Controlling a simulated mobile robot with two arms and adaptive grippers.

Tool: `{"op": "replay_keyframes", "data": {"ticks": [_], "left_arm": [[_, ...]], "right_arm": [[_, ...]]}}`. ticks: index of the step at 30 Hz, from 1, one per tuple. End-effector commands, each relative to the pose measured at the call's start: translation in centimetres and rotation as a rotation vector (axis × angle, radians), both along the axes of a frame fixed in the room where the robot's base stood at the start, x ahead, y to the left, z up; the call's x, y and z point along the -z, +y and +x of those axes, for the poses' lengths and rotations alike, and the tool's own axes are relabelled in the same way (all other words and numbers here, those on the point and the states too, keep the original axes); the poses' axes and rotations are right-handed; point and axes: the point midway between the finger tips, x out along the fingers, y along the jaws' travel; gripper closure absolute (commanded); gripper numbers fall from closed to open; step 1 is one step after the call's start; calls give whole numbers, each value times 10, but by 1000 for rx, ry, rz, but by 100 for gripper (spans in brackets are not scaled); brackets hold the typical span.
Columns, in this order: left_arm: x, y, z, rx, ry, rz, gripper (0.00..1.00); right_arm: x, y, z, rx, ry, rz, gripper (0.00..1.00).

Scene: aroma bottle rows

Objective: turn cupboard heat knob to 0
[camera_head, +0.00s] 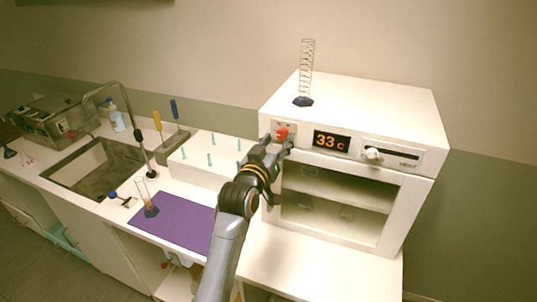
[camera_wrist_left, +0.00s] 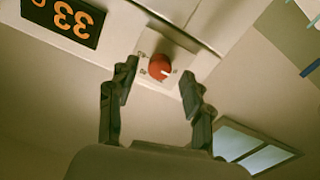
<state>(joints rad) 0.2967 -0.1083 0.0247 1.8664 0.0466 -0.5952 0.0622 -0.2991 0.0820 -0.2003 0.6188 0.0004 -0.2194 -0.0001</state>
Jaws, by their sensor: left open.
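The heat knob (camera_head: 282,133) is a red round dial on the left of the white cupboard's (camera_head: 420,110) front panel. It also shows in the left wrist view (camera_wrist_left: 159,67), with a white pointer mark on its face. A display (camera_head: 332,143) beside it reads 33 C in orange. My left gripper (camera_head: 280,143) is at the panel in front of the knob. In the left wrist view its two fingers are open, one on each side of the knob, with visible gaps. Whether the fingertips touch the panel I cannot tell. My right gripper is not in view.
A vent slider (camera_head: 372,153) sits right of the display. A tall glass cylinder (camera_head: 306,72) stands on top of the cupboard. Left are a white peg rack (camera_head: 215,176), a purple mat (camera_head: 172,232) with a small cylinder (camera_head: 149,208), and a sink (camera_head: 92,170). The counter below the cupboard is clear.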

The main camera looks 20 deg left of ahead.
Motion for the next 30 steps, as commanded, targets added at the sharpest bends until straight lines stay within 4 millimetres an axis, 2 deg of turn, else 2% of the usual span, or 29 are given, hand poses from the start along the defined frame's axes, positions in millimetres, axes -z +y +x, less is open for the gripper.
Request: {"op": "replay_keyframes", "data": {"ticks": [9, 15, 20, 30], "left_arm": [[1, 2, -67, 0, 2, 0, 50], [1, 3, -96, 0, 1, 0, 50], [0, 4, -104, 0, 1, 0, 50], [0, 4, -105, 0, 1, 0, 50]], "right_arm": [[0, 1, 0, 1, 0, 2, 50], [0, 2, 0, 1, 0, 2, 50], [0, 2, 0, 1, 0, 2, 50], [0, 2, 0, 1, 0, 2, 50]]}}
